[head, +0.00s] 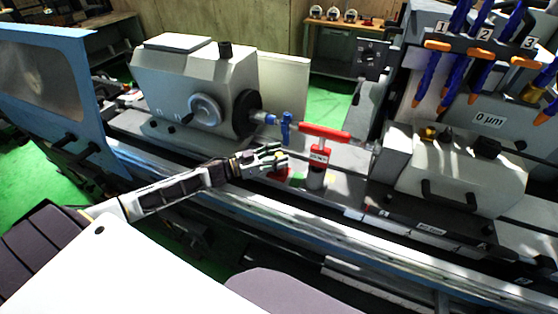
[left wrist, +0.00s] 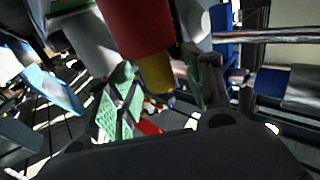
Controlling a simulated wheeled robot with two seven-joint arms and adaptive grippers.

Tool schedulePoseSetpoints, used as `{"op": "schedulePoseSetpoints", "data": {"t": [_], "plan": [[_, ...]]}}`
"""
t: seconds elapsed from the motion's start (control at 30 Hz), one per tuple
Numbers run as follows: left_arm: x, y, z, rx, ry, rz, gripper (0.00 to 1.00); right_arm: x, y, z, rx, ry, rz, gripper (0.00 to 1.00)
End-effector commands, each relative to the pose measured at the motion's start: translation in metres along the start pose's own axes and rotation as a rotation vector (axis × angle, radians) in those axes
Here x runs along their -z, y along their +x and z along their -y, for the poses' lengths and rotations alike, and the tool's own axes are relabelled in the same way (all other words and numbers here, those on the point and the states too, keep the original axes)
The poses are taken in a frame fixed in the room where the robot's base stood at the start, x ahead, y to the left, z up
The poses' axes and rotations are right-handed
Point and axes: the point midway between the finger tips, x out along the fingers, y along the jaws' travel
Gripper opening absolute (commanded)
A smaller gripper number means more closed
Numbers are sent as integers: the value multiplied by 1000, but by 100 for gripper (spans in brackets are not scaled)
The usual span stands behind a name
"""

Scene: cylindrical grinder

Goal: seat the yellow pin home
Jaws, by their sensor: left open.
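My left gripper (head: 268,158) is open at the middle of the grinder bed, left of a red labelled block (head: 320,157). In the left wrist view its two green-padded fingers (left wrist: 160,72) stand apart. A yellow piece (left wrist: 154,77), which looks like the pin, shows between them, next to a large red part (left wrist: 137,28). I cannot tell whether the fingers touch the yellow piece, or how deep it sits. In the head view the fingers mostly hide that spot. My right gripper is not in view.
A red cylinder (head: 325,132) lies above the red block, beside a blue clamp (head: 287,128). The grey headstock (head: 190,85) stands left, the tailstock housing (head: 462,170) right. Numbered blue hoses with orange nozzles (head: 480,72) hang at the upper right. A blue-framed door (head: 45,80) is at far left.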

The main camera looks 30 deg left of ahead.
Motion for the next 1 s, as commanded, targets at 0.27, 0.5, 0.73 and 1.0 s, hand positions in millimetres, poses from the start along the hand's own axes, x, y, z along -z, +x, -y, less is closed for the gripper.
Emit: {"op": "schedulePoseSetpoints", "data": {"t": [0.27,0.5,0.73,1.0], "plan": [[0,6,0,0,1,0,51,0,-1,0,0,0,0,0],[0,6,0,0,1,0,51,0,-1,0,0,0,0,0],[0,6,0,0,1,0,42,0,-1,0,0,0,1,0],[0,6,0,0,1,0,7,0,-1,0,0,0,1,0]]}}
